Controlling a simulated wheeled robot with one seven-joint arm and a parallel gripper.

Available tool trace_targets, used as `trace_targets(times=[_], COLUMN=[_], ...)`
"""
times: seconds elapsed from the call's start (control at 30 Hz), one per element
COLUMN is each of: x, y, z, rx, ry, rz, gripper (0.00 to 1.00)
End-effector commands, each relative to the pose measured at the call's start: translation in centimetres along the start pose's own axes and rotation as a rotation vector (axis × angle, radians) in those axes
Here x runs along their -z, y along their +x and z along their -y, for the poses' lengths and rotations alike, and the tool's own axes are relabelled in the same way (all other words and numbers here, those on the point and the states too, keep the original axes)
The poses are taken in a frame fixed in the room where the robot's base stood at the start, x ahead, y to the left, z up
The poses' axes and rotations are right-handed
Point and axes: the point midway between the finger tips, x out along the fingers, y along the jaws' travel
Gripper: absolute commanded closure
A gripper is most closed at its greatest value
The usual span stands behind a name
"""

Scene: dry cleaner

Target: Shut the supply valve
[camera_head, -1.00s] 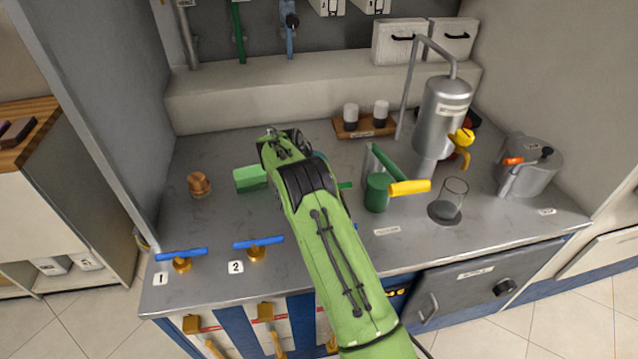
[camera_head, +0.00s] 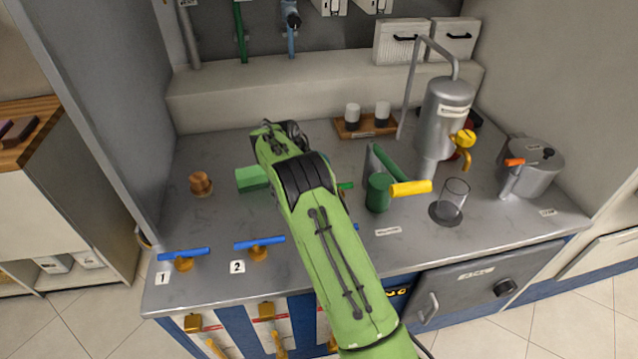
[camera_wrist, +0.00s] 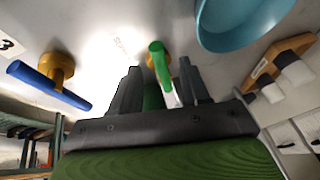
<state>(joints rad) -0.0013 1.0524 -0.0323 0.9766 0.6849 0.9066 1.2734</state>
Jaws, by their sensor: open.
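In the wrist view, a green-handled valve (camera_wrist: 158,62) on a brass base stands between the fingers of my gripper (camera_wrist: 160,88). The gripper is open, one finger on each side of the green handle; I cannot tell whether either touches it. To its left is a blue-handled valve (camera_wrist: 50,85) beside a label reading 3. In the head view, my arm hides most of these two; a small green handle end (camera_head: 346,186) shows at its right edge. Blue-handled valves labelled 1 (camera_head: 184,254) and 2 (camera_head: 259,243) stand at the counter's front left, handles crosswise.
A teal bowl (camera_wrist: 240,22) and a wooden tray (camera_wrist: 262,66) with bottles lie right of the fingers in the wrist view. In the head view, a green canister (camera_head: 378,194) with a yellow handle, a glass (camera_head: 453,198) and a metal tank (camera_head: 443,115) stand right of my arm.

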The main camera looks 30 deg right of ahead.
Motion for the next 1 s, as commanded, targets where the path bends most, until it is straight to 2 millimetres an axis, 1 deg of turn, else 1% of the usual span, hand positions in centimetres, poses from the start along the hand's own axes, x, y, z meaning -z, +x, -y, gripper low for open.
trace_targets(times=[0.03, 0.2, 0.3, 0.4, 0.5, 0.57, 1.0], x=[0.0, 0.1, 0.1, 0.1, 0.1, 0.0, 0.1], y=[-2.0, -7.0, -9.6, -11.4, -12.4, -12.6, -12.7], z=[0.2, 0.2, 0.1, 0.1, 0.1, 0.1, 0.0], rx=[0.005, 0.005, 0.004, 0.003, 0.001, 0.001, 0.001], ry=[-0.002, -0.002, -0.001, -0.001, 0.0, 0.0, -0.003], rz=[0.002, 0.001, 0.0, 0.0, 0.0, 0.0, 0.001], gripper=[0.55, 0.55, 0.55, 0.55, 0.55, 0.55, 0.55])
